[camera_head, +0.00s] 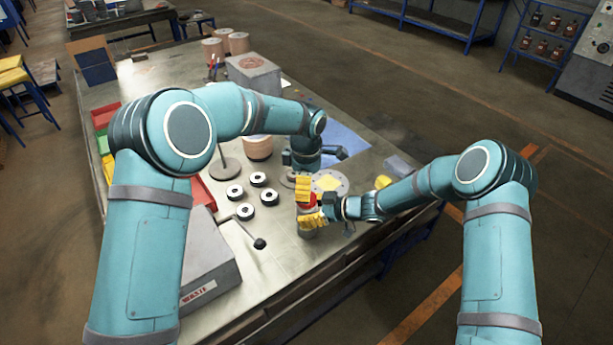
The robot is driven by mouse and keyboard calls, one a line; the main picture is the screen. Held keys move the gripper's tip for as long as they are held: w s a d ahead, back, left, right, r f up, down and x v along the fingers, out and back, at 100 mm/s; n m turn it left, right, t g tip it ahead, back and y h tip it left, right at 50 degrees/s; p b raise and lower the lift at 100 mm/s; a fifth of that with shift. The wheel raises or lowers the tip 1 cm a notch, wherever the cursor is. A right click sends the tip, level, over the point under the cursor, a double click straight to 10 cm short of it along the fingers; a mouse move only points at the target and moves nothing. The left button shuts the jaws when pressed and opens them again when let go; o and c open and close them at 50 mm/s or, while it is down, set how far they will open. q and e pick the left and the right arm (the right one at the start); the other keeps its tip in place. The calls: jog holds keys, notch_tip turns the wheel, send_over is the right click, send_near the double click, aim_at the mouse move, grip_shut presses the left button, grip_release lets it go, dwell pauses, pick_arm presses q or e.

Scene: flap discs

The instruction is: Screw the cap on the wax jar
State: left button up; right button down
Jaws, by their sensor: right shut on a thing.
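My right gripper (309,204) reaches in from the right with yellow fingers, low over the table near its front edge. It is shut on a small red piece that looks like the cap (309,199). A small greyish-green body, perhaps the wax jar (307,233), shows just below the fingers; I cannot tell whether the cap touches it. My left gripper (304,168) hangs downward just behind the right one.
Several black-and-white discs (259,179) lie left of the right gripper. A grey waste box (207,265) and a black-knobbed lever (259,243) stand nearer. A round plate with a yellow patch (329,183) lies close behind the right gripper. Red and green bins (105,117) line the left edge.

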pick_arm(q)
jog(key=shift+f, duration=2.65)
jog(key=c, duration=1.3)
jog(key=m, duration=0.4)
jog(key=shift+m, duration=0.4)
jog(key=m, duration=0.5)
jog(key=o, duration=1.3)
jog(key=shift+c, duration=0.2)
